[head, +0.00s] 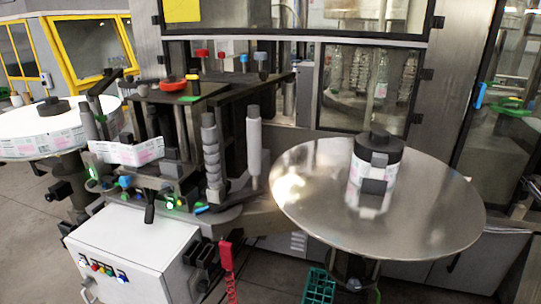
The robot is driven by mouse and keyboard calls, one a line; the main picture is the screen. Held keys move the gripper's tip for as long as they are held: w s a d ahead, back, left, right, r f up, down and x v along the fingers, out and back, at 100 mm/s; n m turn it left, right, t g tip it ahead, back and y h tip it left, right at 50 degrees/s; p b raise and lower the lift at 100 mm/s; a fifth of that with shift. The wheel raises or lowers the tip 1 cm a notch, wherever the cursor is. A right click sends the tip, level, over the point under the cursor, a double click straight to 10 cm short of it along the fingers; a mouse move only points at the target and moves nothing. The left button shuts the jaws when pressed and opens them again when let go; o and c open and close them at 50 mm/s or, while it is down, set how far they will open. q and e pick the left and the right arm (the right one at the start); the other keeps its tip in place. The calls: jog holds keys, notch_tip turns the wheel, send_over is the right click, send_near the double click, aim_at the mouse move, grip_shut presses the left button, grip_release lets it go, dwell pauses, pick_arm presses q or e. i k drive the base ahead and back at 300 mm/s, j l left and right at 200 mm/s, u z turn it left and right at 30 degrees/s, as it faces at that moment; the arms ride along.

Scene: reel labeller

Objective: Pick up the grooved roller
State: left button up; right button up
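The grooved roller (211,152) is a grey upright cylinder with rings along its height. It stands on the labeller in the middle of the head view. A smooth grey roller (254,140) stands upright just to its right, apart from it. No gripper holds or touches the grooved roller. Neither of my grippers shows in the head view, so I cannot see whether they are open or shut.
A round metal reel plate (440,205) with a small label roll (356,172) and black hub (380,146) stands at the right. A larger label reel (40,142) is at the left. A white control box (130,255) sits in front below. Posts and a dark frame crowd behind the roller.

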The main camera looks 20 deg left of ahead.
aim_at(209, 130)
jog(key=z, duration=3.95)
jog(key=u, duration=4.85)
jog(key=i+l+u, duration=0.2)
jog(key=i, duration=0.25)
